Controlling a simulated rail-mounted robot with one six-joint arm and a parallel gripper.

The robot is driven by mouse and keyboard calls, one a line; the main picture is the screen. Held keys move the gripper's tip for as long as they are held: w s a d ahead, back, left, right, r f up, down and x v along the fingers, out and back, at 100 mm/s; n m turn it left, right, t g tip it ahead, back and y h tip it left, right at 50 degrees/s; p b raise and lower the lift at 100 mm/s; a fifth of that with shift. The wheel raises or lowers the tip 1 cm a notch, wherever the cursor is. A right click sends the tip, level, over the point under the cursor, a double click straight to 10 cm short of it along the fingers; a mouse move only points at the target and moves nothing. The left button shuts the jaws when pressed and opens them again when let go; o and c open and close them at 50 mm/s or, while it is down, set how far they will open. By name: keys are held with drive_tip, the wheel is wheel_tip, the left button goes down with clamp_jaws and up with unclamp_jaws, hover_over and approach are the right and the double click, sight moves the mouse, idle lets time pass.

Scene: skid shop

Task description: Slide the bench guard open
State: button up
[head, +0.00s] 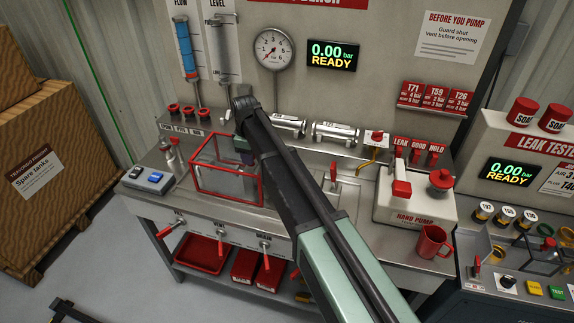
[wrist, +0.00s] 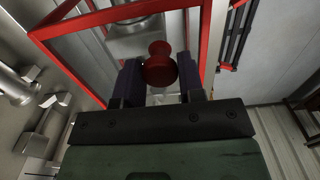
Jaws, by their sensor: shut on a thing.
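The bench guard (head: 228,203) is a clear box with a red frame, standing on the left part of the steel bench. Its red frame (wrist: 80,22) also shows in the wrist view. My gripper (head: 246,160) is at the guard's right rear part in the head view, partly hidden by my own arm. In the wrist view my gripper's (wrist: 161,80) two dark fingers stand on either side of a round red knob (wrist: 160,66) and are shut on it. The knob is hidden in the head view.
A blue-button box (head: 156,179) sits left of the guard. Red-handled valves (head: 266,248) line the bench front. A hand pump (head: 415,198) and a red mug (head: 433,243) stand at the right. Metal cylinders (head: 335,133) lie along the back.

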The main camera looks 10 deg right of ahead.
sight(226, 159)
drive_tip(key=shift+a, duration=0.1)
drive_tip(key=shift+w+a, duration=0.4)
drive_tip(key=shift+a, duration=0.35)
drive_tip(key=shift+w+a, duration=0.4)
drive_tip(key=shift+a, duration=0.35)
drive_tip(key=shift+w+a, duration=0.4)
drive_tip(key=shift+a, duration=0.4)
drive_tip(key=shift+w+a, duration=0.35)
drive_tip(key=shift+a, duration=0.5)
drive_tip(key=shift+w+a, duration=0.3)
drive_tip(key=shift+a, duration=0.2)
drive_tip(key=shift+w+a, duration=0.25)
drive_tip(key=shift+a, duration=0.25)
drive_tip(key=o, duration=0.8)
drive_tip(key=shift+c, duration=0.2)
